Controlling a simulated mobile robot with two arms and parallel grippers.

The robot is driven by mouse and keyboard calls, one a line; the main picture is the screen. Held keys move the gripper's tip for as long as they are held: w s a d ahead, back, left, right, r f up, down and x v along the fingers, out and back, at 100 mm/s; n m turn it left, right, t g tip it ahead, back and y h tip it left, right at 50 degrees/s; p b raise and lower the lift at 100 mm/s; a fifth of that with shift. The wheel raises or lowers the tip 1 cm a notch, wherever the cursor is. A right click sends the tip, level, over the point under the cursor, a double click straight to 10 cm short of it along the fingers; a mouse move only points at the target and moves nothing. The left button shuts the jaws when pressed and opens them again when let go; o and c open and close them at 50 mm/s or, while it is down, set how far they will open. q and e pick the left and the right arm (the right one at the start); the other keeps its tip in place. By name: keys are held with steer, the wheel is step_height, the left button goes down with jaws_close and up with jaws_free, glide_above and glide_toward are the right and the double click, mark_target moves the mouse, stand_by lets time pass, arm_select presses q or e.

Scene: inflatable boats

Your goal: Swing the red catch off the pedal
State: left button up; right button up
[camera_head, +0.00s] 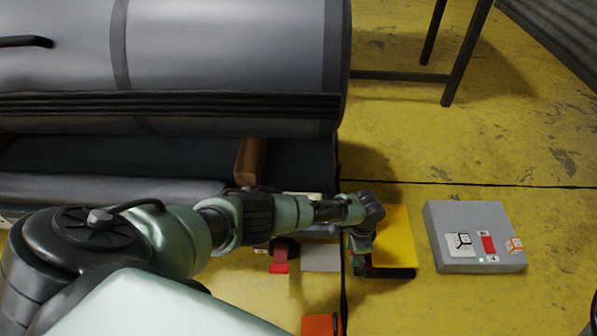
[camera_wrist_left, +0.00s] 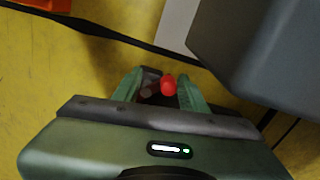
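A yellow plate (camera_head: 396,235) with a dark front edge, which looks like the pedal, lies on the floor right of centre in the head view. My left gripper (camera_head: 360,262) is low at its left side, pointing down. In the left wrist view my left gripper (camera_wrist_left: 160,84) has its two green fingers apart. A red rounded piece (camera_wrist_left: 168,84), which looks like the catch's end, shows between them, closer to the right finger. I cannot tell whether they touch. The arm hides much of the catch in the head view. My right gripper is not in view.
A grey control box (camera_head: 475,237) with a red switch stands right of the pedal. A grey plate (camera_head: 321,257) and a small red tab (camera_head: 279,267) lie to the left. An orange object (camera_head: 320,325) is at the bottom. A large grey inflatable tube (camera_head: 225,45) fills the upper left.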

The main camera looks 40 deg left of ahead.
arm_select(q)
steer(key=s+d+r+n+t+h+p, duration=0.1)
steer(key=s+r+n+p, duration=0.1)
steer(key=r+p, duration=0.5)
steer(key=s+r+n+p, duration=0.25)
steer(key=r+p, duration=0.25)
steer(key=p, duration=0.4)
steer(key=s+a+r+n+p, duration=0.1)
steer(key=s+a+r+p, duration=0.1)
steer(key=s+p, duration=0.6)
steer(key=s+a+r+n+t+p, duration=0.1)
steer(key=s+a+r+p, duration=0.1)
steer(key=s+p, duration=0.7)
steer(key=a+p, duration=0.1)
steer(key=p, duration=0.2)
steer(key=shift+a, duration=0.15)
